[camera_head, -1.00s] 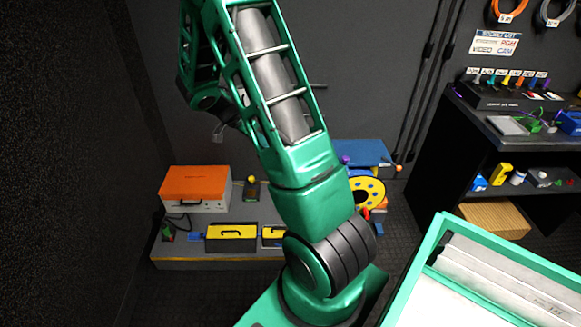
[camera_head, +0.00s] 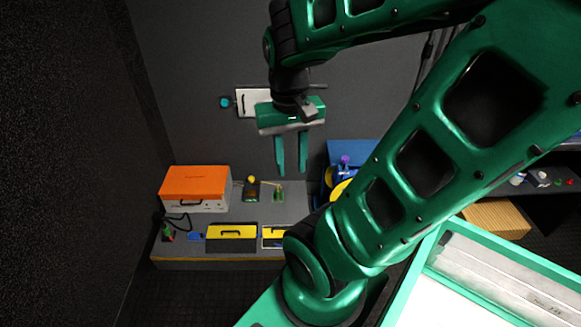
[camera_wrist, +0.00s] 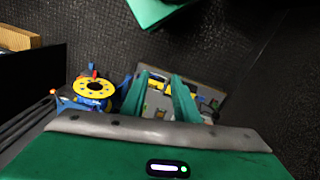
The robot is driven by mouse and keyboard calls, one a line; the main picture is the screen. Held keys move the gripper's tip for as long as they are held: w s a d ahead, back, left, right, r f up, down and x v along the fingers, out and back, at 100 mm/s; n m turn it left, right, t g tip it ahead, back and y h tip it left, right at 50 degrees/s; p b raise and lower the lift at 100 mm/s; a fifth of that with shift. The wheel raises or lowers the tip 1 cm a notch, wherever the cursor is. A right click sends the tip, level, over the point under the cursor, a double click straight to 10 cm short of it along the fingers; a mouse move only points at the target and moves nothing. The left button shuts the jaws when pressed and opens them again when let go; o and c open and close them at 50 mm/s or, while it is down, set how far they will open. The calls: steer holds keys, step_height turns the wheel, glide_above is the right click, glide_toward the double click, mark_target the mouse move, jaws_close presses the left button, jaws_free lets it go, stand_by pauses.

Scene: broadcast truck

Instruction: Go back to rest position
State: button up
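My gripper (camera_head: 291,168) hangs from the green arm in the upper middle of the head view, with its two green fingers pointing down. The fingers are apart and nothing shows between them. It is in the air in front of the dark back wall, above the low grey platform (camera_head: 222,258). In the wrist view my gripper (camera_wrist: 161,84) has the platform, seen small and far below, behind its fingers.
A wooden box (camera_head: 497,217) is under the shelf at right. A white panel (camera_head: 252,101) is on the wall behind my gripper.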

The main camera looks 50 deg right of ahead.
steer(key=shift+s+a+r+n+y, duration=0.15)
steer(key=shift+s+a+n, duration=0.2)
steer(key=shift+s, duration=0.2)
steer(key=shift+s+a+f+n+y, duration=0.15)
steer(key=shift+s+a+n, duration=0.15)
steer(key=shift+s, duration=0.2)
steer(key=shift+r, duration=0.1)
stand_by(0.5)
